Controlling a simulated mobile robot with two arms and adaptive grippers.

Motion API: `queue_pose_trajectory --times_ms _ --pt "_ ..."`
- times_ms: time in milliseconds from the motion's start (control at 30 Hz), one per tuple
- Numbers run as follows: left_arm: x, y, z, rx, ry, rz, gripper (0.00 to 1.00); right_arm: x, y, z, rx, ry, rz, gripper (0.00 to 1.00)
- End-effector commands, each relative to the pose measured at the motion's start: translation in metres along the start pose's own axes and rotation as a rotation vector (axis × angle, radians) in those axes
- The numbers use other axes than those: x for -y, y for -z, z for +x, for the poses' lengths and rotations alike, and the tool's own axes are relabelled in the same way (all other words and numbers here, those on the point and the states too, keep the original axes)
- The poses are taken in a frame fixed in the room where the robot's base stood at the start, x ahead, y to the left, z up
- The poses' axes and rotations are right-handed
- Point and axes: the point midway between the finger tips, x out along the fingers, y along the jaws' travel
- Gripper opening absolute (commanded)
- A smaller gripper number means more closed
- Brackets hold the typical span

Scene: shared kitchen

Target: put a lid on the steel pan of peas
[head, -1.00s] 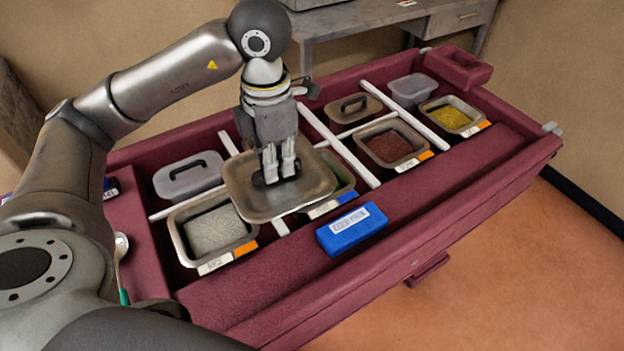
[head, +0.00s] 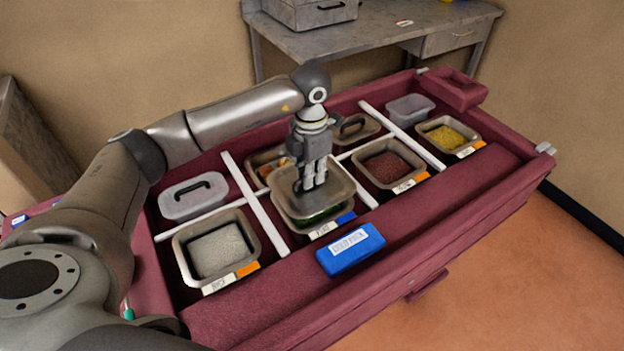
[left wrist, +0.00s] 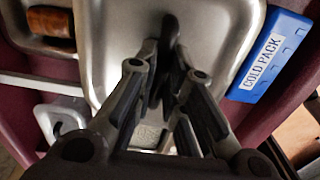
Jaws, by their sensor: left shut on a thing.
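A steel lid (head: 334,184) is held by my left gripper (head: 309,188), which is shut on the lid's dark handle. The lid is over the steel pan of peas (head: 318,222) in the middle of the cart, slightly raised at the front, where green peas show beneath its edge. Whether it touches the pan at the back I cannot tell. In the left wrist view the lid (left wrist: 115,30) fills the middle, with the fingers closed around the handle (left wrist: 170,35). My right gripper is out of view.
A pan of pale grains (head: 215,250) stands left of the peas, and a red-brown filled pan (head: 388,168) stands right. A blue cold pack (head: 350,249) lies on the front ledge.

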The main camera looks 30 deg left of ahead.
Motion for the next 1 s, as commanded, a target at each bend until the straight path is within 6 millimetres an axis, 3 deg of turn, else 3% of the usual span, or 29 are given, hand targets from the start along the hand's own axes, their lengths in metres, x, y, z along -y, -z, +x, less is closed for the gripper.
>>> queue_pose_trajectory --times_ms 167,400,1000 --pt "-0.003 -0.005 0.007 -0.001 0.001 0.0 0.0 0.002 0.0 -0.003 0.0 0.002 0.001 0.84" --pt "-0.003 -0.005 0.038 -0.001 0.0 0.0 0.0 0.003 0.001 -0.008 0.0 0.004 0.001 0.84" --pt "-0.004 -0.006 0.051 0.0 -0.001 0.0 0.0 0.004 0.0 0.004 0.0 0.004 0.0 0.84"
